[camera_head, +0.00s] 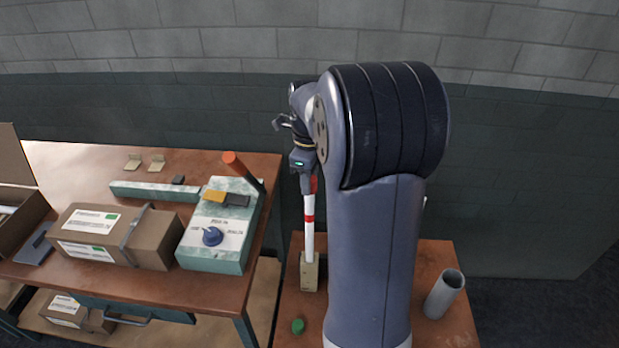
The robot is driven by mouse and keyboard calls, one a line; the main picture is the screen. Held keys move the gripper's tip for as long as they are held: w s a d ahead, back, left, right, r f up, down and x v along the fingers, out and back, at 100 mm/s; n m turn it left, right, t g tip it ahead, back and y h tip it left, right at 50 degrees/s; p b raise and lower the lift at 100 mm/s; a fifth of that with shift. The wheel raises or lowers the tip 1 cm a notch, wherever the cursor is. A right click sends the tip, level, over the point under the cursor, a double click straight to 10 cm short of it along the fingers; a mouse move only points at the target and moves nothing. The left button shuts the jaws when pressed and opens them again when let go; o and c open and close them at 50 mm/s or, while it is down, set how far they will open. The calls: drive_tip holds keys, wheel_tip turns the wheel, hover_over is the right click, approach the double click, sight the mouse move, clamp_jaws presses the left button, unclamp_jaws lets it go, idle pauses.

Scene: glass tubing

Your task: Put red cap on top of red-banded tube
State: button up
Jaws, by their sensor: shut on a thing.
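The red-banded tube (308,237) is white with a red band. It stands upright in a beige holder (309,272) on the right-hand table. The red cap (313,184) shows directly above the tube's upper end, partly hidden by my gripper and arm. My gripper (306,180) points down over the tube and is shut on the red cap. The cap appears in line with the tube, but I cannot tell whether it is seated on it or only touching.
A green cap (297,326) lies on the right-hand table (410,285), in front of the holder. A grey cylinder (443,293) stands at the right. The left table carries a cardboard box (110,235) and a device with a blue knob (213,237). My arm hides the middle.

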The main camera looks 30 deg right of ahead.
drive_tip(key=shift+f+b, duration=0.6)
drive_tip(key=shift+f, duration=0.65)
idle(1.2)
drive_tip(key=o, duration=1.6)
drive_tip(key=shift+r, duration=0.1)
drive_tip(key=shift+r+p, duration=3.45)
drive_tip(key=shift+r, duration=0.55)
drive_tip(key=shift+f, duration=0.15)
